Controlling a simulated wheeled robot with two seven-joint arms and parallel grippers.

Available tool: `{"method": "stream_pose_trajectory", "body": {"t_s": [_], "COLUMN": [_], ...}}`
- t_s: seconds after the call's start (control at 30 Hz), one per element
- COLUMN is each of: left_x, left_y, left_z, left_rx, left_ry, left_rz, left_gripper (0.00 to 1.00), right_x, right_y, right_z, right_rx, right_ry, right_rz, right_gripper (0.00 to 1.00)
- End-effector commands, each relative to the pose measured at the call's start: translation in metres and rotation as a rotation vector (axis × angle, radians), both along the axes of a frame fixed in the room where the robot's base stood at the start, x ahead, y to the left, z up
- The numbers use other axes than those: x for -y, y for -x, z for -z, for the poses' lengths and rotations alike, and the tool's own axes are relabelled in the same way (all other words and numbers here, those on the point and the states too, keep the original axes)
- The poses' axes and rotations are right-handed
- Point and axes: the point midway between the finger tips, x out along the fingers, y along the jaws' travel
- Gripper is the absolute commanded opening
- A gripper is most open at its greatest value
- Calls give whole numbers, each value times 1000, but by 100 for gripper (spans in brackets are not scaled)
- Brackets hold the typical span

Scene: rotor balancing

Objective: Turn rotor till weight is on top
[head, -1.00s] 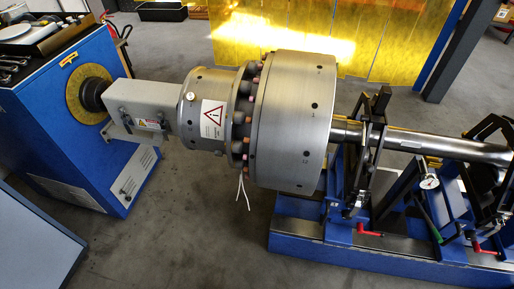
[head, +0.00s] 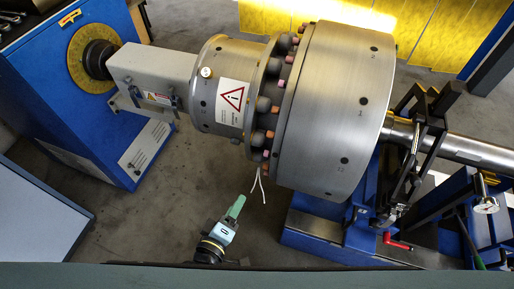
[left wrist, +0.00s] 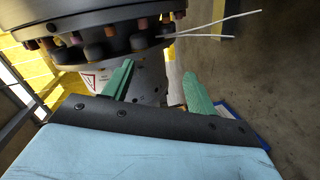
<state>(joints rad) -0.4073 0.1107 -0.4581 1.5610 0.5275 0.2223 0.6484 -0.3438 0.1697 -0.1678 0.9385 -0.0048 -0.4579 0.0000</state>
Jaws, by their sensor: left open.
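The rotor (head: 335,110) is a large steel cylinder lying horizontally, with dark holes around its side. Its flange with dark bolts and copper-coloured studs joins a smaller steel hub (head: 210,95) bearing a warning label. Two white strands (head: 258,187) hang from the flange's underside. A small pale round knob (head: 206,71) sits on the hub; I cannot tell whether it is the weight. My left gripper (head: 237,205) is below the hub and flange, apart from them. In the left wrist view its green fingers (left wrist: 158,80) are spread and empty, with the flange (left wrist: 125,38) beyond. My right gripper is out of view.
A blue drive cabinet (head: 105,120) stands at the left, coupled to the hub by a grey block (head: 155,75). A blue support stand (head: 325,230) with black clamps carries the shaft (head: 465,148) at right. Floor is clear beneath the hub.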

Motion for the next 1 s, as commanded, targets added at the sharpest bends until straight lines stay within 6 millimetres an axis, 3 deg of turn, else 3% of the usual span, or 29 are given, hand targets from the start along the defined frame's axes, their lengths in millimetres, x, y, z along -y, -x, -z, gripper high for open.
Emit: {"method": "stream_pose_trajectory", "body": {"t_s": [0.03, 0.1, 0.2, 0.3, 0.47, 0.8, 1.0], "left_x": [8, 13, 17, 18, 23, 45, 55], "left_y": [-6, -10, -14, -17, -34, -102, -130], "left_z": [-25, -55, -84, -98, -101, -102, -102], "left_rx": [42, 82, 118, 134, 138, 138, 135], "left_ry": [110, 236, 354, 410, 421, 417, 415], "left_rz": [-27, -55, -79, -90, -93, -92, -92], "left_gripper": [57, 57, 57, 57, 57, 57, 57], "right_x": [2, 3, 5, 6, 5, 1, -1], "right_y": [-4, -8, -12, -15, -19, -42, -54], "right_z": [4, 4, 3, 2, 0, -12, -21], "right_rx": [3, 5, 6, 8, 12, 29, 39], "right_ry": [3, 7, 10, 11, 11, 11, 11], "right_rz": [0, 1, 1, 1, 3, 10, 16], "right_gripper": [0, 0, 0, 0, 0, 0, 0]}}
